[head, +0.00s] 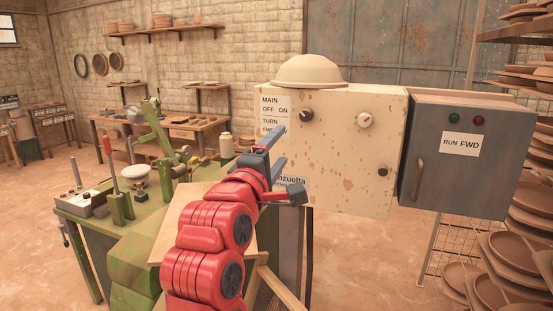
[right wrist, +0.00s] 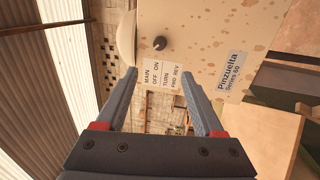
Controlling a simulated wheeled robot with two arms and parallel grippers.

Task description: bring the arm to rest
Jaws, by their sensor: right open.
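My right arm is red and reaches up from the bottom of the head view. Its blue-grey right gripper (head: 283,144) is open in front of the left part of a cream, rust-spotted control box (head: 345,160). In the right wrist view, the gripper (right wrist: 159,74) has its fingers spread with nothing between them. The box's label (right wrist: 161,76) shows beyond the fingertips, and a dark knob (right wrist: 160,43) lies past them, apart from both fingers. In the head view this knob (head: 306,115) is right of the label. My left gripper is not in view.
A grey cabinet (head: 465,155) marked RUN FWD adjoins the box on the right. A domed cover (head: 309,72) sits on the box. A green bench (head: 85,207) with tools stands left. Racks of brown plates (head: 530,195) line the right. Open floor (head: 50,180) shows at left.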

